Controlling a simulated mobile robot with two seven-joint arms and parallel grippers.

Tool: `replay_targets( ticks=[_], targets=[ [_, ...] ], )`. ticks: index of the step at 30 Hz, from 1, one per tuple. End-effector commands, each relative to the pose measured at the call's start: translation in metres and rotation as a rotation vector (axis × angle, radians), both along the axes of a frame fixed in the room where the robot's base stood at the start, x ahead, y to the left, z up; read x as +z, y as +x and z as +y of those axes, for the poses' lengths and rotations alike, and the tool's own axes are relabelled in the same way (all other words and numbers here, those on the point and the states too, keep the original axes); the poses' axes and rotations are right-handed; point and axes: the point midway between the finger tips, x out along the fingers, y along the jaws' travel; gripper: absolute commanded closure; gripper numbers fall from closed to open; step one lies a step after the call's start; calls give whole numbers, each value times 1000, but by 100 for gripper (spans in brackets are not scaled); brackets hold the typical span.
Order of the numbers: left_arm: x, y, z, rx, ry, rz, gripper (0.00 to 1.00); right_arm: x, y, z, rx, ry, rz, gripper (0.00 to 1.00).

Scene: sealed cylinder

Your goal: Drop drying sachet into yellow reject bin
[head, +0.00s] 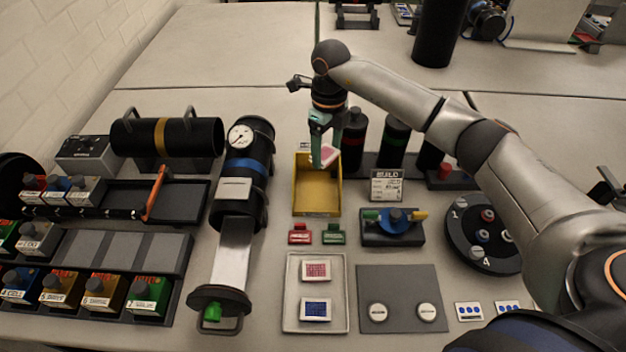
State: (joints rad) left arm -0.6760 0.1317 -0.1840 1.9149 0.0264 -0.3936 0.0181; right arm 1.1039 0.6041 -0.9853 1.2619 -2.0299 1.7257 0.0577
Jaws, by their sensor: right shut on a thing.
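The yellow reject bin (317,200) stands open in the middle of the table, and the part of its floor that shows is bare. My right gripper (324,150) reaches in from the right and is over the far end of the bin. It is shut on a small pink and white sachet (329,156), held tilted between its teal fingers. I cannot tell the exact height of the sachet above the bin floor. My left gripper is not in view.
A pale tray (290,325) holds a red-patterned packet (316,270) and a blue-patterned packet (316,309). Dark bottles (354,140) stand right of the bin. Red (300,235) and green (334,235) tags lie in front.

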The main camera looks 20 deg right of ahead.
Motion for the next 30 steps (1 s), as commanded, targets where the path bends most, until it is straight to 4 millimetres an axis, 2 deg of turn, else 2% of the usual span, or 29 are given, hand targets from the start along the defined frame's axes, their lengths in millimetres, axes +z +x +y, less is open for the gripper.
replay_targets(
  ticks=[15,26,27,30],
  targets=[
    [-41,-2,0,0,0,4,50,-54,-1,0,1,0,1,79],
    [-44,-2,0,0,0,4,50,-58,0,0,2,0,0,79],
    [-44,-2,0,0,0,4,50,-58,0,0,2,0,0,24],
    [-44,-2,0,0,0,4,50,-58,0,0,2,0,0,13]
  ],
)
